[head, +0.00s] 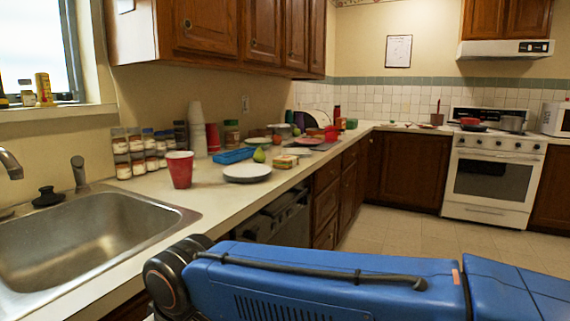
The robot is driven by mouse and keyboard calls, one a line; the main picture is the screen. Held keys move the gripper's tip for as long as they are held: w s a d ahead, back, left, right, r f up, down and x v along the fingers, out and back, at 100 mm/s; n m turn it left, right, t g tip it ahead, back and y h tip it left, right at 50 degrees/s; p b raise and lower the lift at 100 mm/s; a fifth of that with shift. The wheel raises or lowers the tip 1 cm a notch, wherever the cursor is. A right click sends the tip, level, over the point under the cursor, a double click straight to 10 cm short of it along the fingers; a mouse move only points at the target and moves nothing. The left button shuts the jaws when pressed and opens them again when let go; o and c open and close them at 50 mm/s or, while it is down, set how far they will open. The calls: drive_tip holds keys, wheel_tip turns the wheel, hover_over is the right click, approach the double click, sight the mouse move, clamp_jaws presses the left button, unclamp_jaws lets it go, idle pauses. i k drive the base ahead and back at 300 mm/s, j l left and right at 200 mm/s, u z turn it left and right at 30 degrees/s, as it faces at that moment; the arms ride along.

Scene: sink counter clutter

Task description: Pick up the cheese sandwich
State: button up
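A small flat tan and yellowish item (285,161) lies on the counter just behind and right of a white plate (247,173). It may be the cheese sandwich, but it is too small to be sure. A green pear-like fruit (259,155) sits to its left. My blue arm crosses the bottom right of the head view, in front of the counter. My gripper is not in view, so its state and its place relative to the sandwich do not show.
A red cup (179,169) stands left of the plate, near a blue tray (233,156) and several spice jars (139,150). The steel sink (95,240) is at the left. Cluttered dishes continue behind. The floor (400,205) ahead is clear up to the white stove (495,180).

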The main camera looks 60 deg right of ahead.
sight(283, 162)
drive_tip(key=l+z, duration=0.15)
drive_tip(key=l, duration=0.3)
drive_tip(key=i+l+z, duration=0.2)
drive_tip(key=l, duration=0.2)
drive_tip(key=l+z, duration=0.15)
drive_tip(key=l, duration=0.25)
drive_tip(key=i+l+z, duration=0.15)
drive_tip(key=l, duration=0.25)
drive_tip(key=i+l+z, duration=0.2)
drive_tip(key=l, duration=0.2)
drive_tip(key=i+l+z, duration=0.1)
drive_tip(key=l+z, duration=0.35)
